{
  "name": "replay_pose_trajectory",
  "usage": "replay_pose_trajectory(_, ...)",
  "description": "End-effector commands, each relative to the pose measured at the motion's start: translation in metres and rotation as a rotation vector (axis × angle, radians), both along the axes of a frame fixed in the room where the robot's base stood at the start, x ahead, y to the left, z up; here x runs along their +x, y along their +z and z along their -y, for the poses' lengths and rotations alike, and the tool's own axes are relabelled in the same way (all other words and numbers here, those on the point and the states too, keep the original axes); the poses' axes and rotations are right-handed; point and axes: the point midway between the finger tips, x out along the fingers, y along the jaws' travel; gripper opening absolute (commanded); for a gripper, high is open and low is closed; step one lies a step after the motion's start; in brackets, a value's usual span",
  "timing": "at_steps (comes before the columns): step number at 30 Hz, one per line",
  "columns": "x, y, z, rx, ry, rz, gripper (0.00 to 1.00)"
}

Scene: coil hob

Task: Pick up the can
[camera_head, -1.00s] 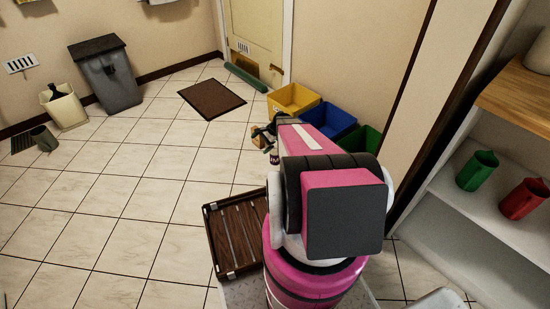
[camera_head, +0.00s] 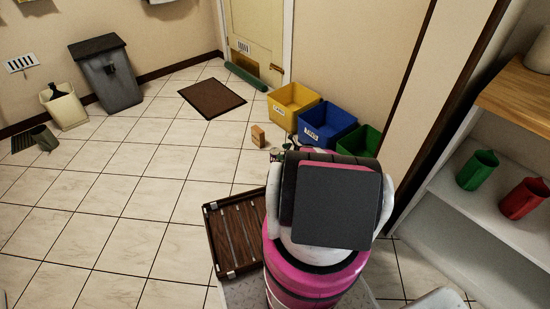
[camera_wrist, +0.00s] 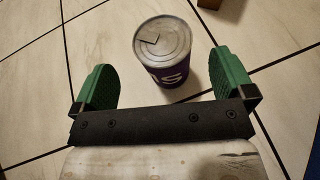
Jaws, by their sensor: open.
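The can (camera_wrist: 163,55) stands upright on the tiled floor in the wrist view, with a grey metal lid and a dark purple label with white lettering. My gripper (camera_wrist: 162,64) is open, with one green finger to the left of the can and the other to its right. Visible floor separates the can from both fingers, and nothing is held. In the head view my gripper (camera_head: 281,152) is small and partly hidden behind my arm, and I cannot make out the can clearly there.
A small brown box (camera_head: 258,136) stands on the floor near my gripper. Yellow (camera_head: 292,103), blue (camera_head: 327,124) and green (camera_head: 362,142) bins line the wall behind. A dark slatted wooden tray (camera_head: 237,234) is beside my base. The floor to the left is mostly clear.

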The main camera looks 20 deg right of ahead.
Motion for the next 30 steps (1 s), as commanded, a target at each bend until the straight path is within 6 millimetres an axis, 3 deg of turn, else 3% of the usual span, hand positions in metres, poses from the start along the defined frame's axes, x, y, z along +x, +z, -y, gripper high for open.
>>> replay_pose_trajectory(16, 0.036, -0.028, -0.036, -0.001, 0.003, 0.000, 1.00)
replay_pose_trajectory(24, 0.039, -0.029, -0.040, -0.001, 0.000, 0.000, 1.00)
replay_pose_trajectory(25, 0.039, -0.029, -0.040, -0.001, 0.000, 0.000, 0.97)
replay_pose_trajectory(27, 0.039, -0.029, -0.040, -0.001, 0.000, 0.000, 0.74)
replay_pose_trajectory(30, 0.039, -0.029, -0.040, -0.001, 0.000, 0.000, 0.48)
